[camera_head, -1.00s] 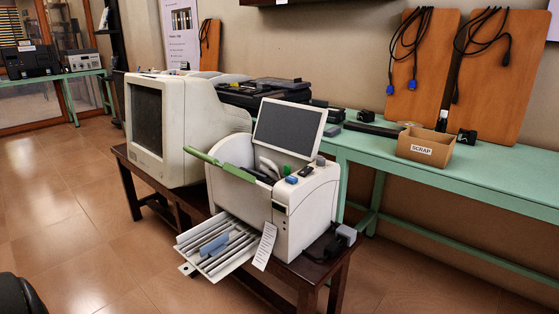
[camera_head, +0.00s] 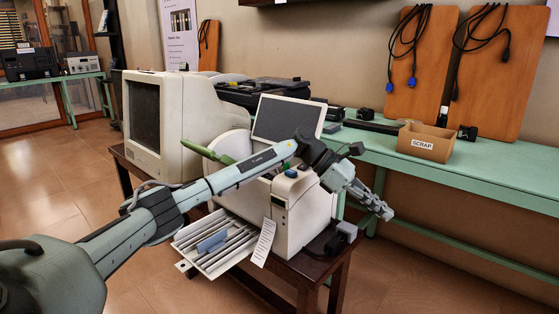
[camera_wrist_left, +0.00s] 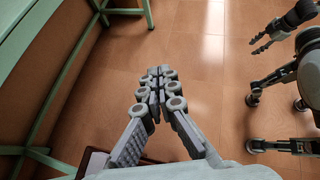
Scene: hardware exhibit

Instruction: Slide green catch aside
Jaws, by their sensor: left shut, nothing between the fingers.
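A cream machine (camera_head: 305,212) with a raised screen (camera_head: 288,119) stands on the dark wooden table. A green bar (camera_head: 219,155) shows at its upper left, and my left arm covers part of it. The small green piece on the machine's top is hidden behind my arm, and I cannot tell which green part is the catch. My left gripper (camera_head: 385,211) is right of the machine, beyond its edge, apart from both green parts. In the left wrist view its fingers (camera_wrist_left: 155,75) are shut and empty over floor. My right gripper (camera_wrist_left: 257,43) shows there at upper right, its fingers apart.
A cream monitor (camera_head: 172,160) stands left of the machine. A slotted tray (camera_head: 232,250) and a paper tag (camera_head: 264,242) are at the machine's front. A green bench (camera_head: 480,172) behind holds a scrap box (camera_head: 425,143). Floor (camera_head: 425,270) is clear at right.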

